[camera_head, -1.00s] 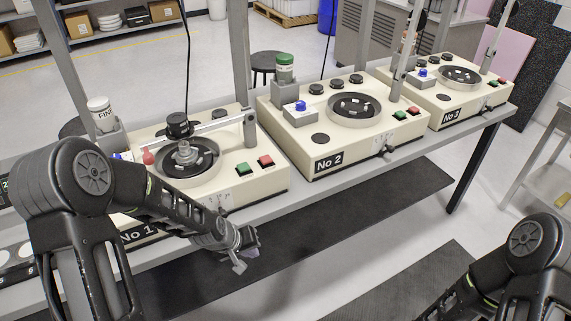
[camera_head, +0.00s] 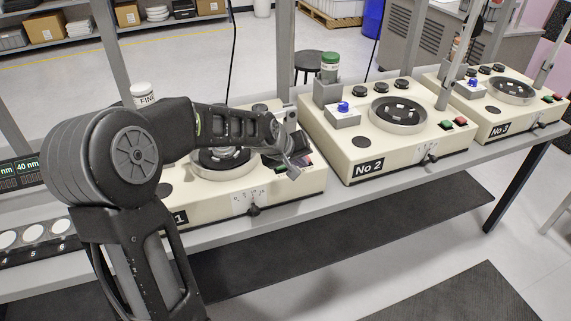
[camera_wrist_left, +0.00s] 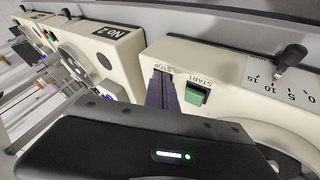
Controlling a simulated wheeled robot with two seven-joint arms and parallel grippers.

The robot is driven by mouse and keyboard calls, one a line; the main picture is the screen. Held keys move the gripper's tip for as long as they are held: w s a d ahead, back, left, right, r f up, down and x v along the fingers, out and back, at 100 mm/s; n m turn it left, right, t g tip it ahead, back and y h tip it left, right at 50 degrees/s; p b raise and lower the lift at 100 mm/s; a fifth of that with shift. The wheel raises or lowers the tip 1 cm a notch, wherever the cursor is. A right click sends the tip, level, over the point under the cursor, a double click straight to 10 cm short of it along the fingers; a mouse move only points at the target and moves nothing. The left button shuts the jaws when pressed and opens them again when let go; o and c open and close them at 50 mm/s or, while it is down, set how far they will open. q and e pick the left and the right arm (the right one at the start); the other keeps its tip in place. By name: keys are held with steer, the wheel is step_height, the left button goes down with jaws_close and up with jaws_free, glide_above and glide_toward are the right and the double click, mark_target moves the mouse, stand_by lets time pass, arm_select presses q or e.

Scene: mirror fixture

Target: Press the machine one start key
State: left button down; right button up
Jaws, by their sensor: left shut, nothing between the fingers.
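Machine one (camera_head: 298,192) is the cream box at the front left, its number plate partly covered by my left arm. In the left wrist view its green start key (camera_wrist_left: 196,93) shows beside the word START. My left gripper (camera_head: 296,166) is shut and empty over the right part of machine one. In the left wrist view its dark fingers (camera_wrist_left: 162,92) lie just left of the green key, by the word STOP. The red stop key is hidden there. I cannot tell whether the fingertips touch the panel. My right gripper is out of view.
Machine No 2 (camera_head: 350,150) and machine No 3 (camera_head: 490,122) stand to the right on the same bench. A grey post (camera_head: 285,60) rises behind machine one. A slide knob (camera_wrist_left: 291,56) sits by the scale on machine one's front. Dark mats (camera_head: 340,230) lie on the floor.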

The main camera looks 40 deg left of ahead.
arm_select(q)
steer(key=s+a+r+n+t+y, duration=0.1)
steer(key=a+r, duration=0.5)
steer(key=r, duration=0.3)
steer(key=shift+s+r+n+b, duration=0.15)
steer(key=shift+r+n+b, duration=0.1)
steer(key=shift+n+b, duration=0.1)
steer(key=shift+f, duration=0.1)
step_height(320, 180, down, 9)
steer(key=b, duration=0.7)
stand_by(1.5)
steer(key=shift+f+b, duration=0.3)
steer(key=shift+b, duration=0.05)
